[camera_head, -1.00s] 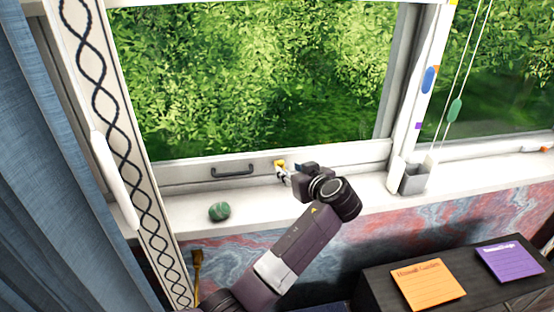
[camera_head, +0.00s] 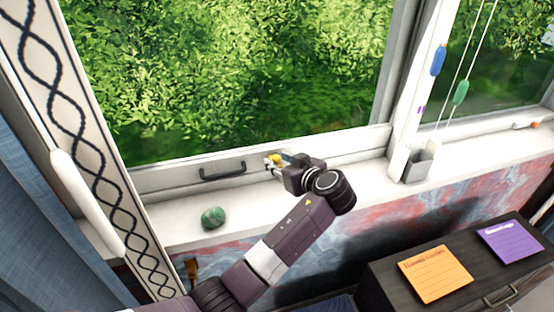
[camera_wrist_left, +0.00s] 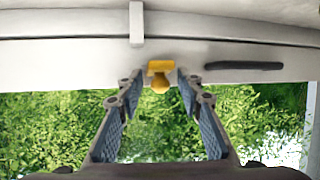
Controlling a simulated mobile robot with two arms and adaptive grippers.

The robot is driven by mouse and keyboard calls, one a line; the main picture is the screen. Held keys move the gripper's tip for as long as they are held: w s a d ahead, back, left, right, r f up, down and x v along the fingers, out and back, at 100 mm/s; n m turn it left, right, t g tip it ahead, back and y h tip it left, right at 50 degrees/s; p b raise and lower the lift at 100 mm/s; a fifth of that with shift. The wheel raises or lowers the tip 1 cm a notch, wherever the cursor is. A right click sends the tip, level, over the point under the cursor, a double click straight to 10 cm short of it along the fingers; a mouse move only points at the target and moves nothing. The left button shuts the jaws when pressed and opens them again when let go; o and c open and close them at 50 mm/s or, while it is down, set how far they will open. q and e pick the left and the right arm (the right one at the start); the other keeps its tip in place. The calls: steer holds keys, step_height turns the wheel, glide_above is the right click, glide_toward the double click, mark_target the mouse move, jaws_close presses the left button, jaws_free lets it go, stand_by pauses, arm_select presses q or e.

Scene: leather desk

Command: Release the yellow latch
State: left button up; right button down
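The yellow latch (camera_head: 275,159) sits on the lower rail of the window, right of a dark bar handle (camera_head: 222,171). In the left wrist view the latch (camera_wrist_left: 160,72) shows as a flat yellow plate with a rounded knob. My left gripper (camera_wrist_left: 160,86) is open, with one finger on each side of the latch and visible gaps between. In the head view my left gripper (camera_head: 282,163) reaches the rail from the right and partly covers the latch area. My right gripper is not in view.
A green stone (camera_head: 213,217) lies on the white sill left of my arm. A dark cabinet (camera_head: 385,284) with orange and purple notes is at lower right. Blind cords with blue and green toggles (camera_head: 460,92) hang at right.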

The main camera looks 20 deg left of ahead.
arm_select(q)
steer(key=shift+s, duration=0.1)
steer(key=shift+d, duration=0.1)
steer(key=shift+c, duration=1.4)
steer(key=shift+r, duration=0.1)
steer(key=shift+c, duration=1.4)
jaws_close()
steer(key=shift+r, duration=0.1)
steer(key=shift+r+g+h+p, duration=0.3)
steer(key=shift+r+p, duration=0.05)
steer(key=shift+p, duration=0.6)
steer(key=shift+w+a+f, duration=0.1)
steer(key=shift+w+a, duration=0.1)
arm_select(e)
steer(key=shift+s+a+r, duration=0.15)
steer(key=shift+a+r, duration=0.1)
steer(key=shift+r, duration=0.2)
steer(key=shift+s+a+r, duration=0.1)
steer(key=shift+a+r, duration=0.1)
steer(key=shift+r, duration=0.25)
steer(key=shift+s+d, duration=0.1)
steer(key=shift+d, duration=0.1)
